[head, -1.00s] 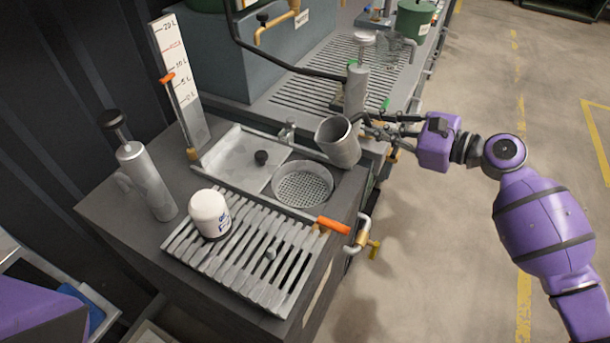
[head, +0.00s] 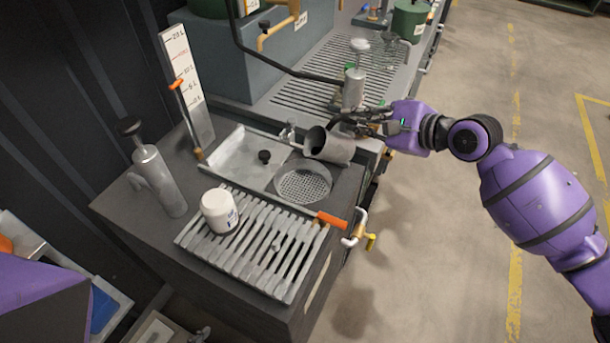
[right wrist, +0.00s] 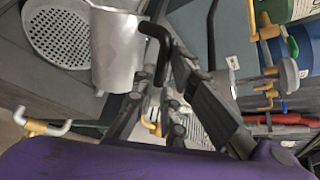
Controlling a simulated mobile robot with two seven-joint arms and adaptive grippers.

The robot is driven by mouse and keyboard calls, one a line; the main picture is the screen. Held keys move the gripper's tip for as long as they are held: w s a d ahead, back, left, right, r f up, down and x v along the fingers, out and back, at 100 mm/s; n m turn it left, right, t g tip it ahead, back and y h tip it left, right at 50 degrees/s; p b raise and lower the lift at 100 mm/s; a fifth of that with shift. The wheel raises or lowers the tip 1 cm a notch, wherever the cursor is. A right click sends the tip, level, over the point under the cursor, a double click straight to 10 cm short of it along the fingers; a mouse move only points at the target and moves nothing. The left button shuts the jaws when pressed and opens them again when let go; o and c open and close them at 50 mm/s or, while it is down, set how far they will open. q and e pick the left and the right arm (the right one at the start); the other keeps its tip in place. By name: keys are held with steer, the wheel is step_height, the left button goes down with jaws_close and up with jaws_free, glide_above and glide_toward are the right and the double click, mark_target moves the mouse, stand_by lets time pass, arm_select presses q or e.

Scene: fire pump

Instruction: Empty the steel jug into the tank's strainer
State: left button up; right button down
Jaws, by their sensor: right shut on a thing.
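The steel jug (head: 332,148) is tilted well over, its mouth facing left, above the far right edge of the round perforated strainer (head: 303,184) in the tank top. My right gripper (head: 358,124) is shut on the jug's dark handle, to the right of the jug. In the right wrist view the jug (right wrist: 117,50) hangs beside the strainer (right wrist: 62,38), and the dark handle (right wrist: 155,50) lies at the fingers. No liquid stream shows. I cannot see what is in the jug. My left gripper is out of view.
A white filter can (head: 218,211) stands on the slatted grate (head: 250,250) at the front. A steel hand pump (head: 158,180) and a level gauge board (head: 188,75) stand at left. A grey cylinder (head: 354,88) stands behind the jug. Open floor lies right.

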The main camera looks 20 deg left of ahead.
mark_target(336, 123)
steer(key=shift+s+a+f, duration=0.1)
steer(key=shift+s+a, duration=0.05)
steer(key=shift+a+r+n+h, duration=0.1)
steer(key=shift+r+n+h, duration=0.1)
steer(key=shift+n+h, duration=0.1)
steer(key=shift+s+a+f, duration=0.15)
steer(key=shift+s, duration=0.05)
steer(key=shift+a+n, duration=0.1)
steer(key=shift+n, duration=0.2)
steer(key=shift+s+a+t+h, duration=0.3)
steer(key=shift+s+a+h, duration=0.05)
steer(key=shift+h, duration=0.15)
steer(key=shift+n, duration=0.3)
steer(key=shift+s+a, duration=0.2)
steer(key=shift+s+a+r+n+t+h+b, duration=0.35)
steer(key=shift+s+a+r+n+t+h, duration=0.15)
steer(key=shift+s+a+r+n+h, duration=0.25)
stand_by(0.7)
